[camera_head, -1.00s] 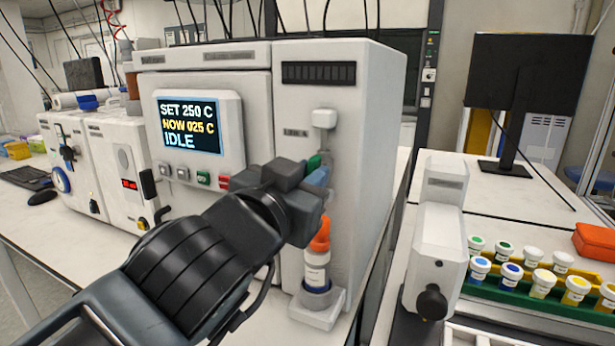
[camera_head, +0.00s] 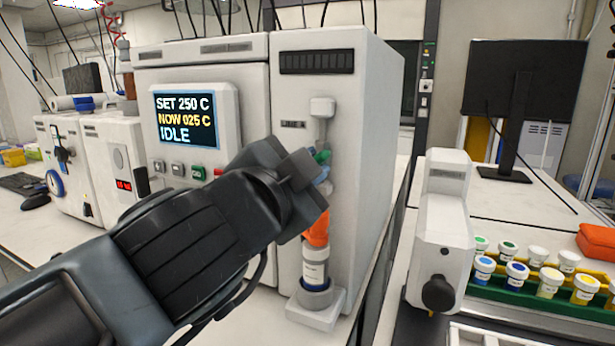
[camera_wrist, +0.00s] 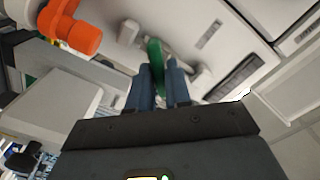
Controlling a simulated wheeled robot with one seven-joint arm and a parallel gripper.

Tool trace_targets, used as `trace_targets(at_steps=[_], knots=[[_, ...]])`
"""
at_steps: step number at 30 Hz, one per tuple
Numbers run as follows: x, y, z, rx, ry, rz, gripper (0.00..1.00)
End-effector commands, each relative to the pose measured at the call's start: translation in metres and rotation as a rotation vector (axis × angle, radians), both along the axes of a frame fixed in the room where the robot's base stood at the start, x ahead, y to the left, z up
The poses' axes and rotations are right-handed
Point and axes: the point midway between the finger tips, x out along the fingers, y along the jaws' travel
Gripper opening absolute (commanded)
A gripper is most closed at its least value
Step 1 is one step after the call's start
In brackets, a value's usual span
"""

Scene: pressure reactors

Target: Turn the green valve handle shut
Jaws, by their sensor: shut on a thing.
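The green valve handle (camera_head: 322,157) is on the front of the white reactor unit, above an orange-capped bottle. In the wrist view the green handle (camera_wrist: 155,54) reaches between the blue fingertips of my gripper (camera_wrist: 163,82), which is shut on it. In the head view my gripper (camera_head: 322,180) is at the handle, and its dark body hides most of the handle and the fittings around it.
The orange part (camera_head: 317,230) sits just below my gripper, over a white-labelled bottle (camera_head: 315,265) in a holder. Reactor buttons (camera_head: 198,173) are left of my wrist. A white device (camera_head: 440,235) with a black knob and a rack of capped vials (camera_head: 550,306) stand at right.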

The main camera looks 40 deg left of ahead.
Motion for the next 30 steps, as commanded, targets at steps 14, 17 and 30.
trace_targets(at_steps=[14,17,30], knots=[[0.0005,-0.0017,-0.0038,0.43,0.104,0.0,0.0],[0.0006,-0.002,-0.0043,0.504,0.123,-0.001,0.0],[0.0007,-0.0023,-0.0053,0.708,0.171,-0.002,0.0]])
